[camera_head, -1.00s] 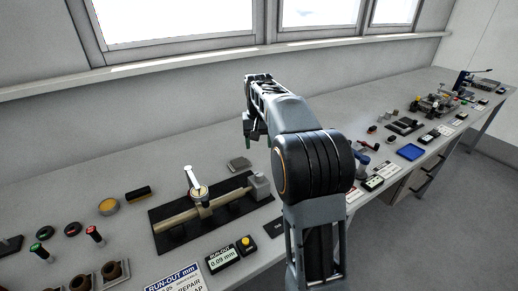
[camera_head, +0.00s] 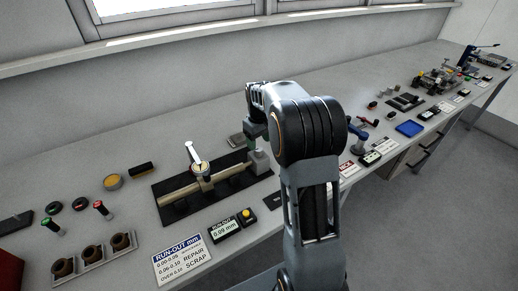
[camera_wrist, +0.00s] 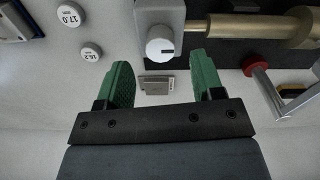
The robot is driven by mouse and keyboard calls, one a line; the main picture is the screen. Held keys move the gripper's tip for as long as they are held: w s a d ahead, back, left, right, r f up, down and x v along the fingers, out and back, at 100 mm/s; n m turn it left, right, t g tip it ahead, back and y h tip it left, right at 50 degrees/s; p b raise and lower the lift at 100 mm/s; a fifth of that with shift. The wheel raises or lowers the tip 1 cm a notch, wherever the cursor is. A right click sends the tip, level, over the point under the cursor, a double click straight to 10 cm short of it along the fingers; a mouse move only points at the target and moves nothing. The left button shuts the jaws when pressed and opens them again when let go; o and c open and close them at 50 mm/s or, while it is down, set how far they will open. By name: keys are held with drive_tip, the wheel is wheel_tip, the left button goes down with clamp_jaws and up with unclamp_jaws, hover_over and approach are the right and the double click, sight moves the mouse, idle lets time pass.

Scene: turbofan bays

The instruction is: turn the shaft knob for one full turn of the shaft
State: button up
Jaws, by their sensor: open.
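The shaft knob (camera_wrist: 160,46) is a white round knob with a dark line pointing right, on the end of a grey block in the wrist view. The brass shaft (camera_wrist: 252,27) runs right from that block. My gripper (camera_wrist: 163,62) has green fingers, open and empty, one on each side of the knob's outline; whether they are level with it in depth I cannot tell. In the head view the shaft (camera_head: 224,181) lies on a black plate, its right end in the grey block (camera_head: 261,165). My gripper is just above this block, partly hidden by my arm.
A run-out display (camera_head: 225,229) with a yellow button (camera_head: 246,214) and a run-out sign (camera_head: 181,257) lie in front. A red-topped piece (camera_wrist: 255,65) sits right of my fingers. A grey wall closes the bench's back.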

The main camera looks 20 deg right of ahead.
sight(259, 149)
drive_tip(key=shift+f, duration=2.2)
drive_tip(key=c, duration=0.9)
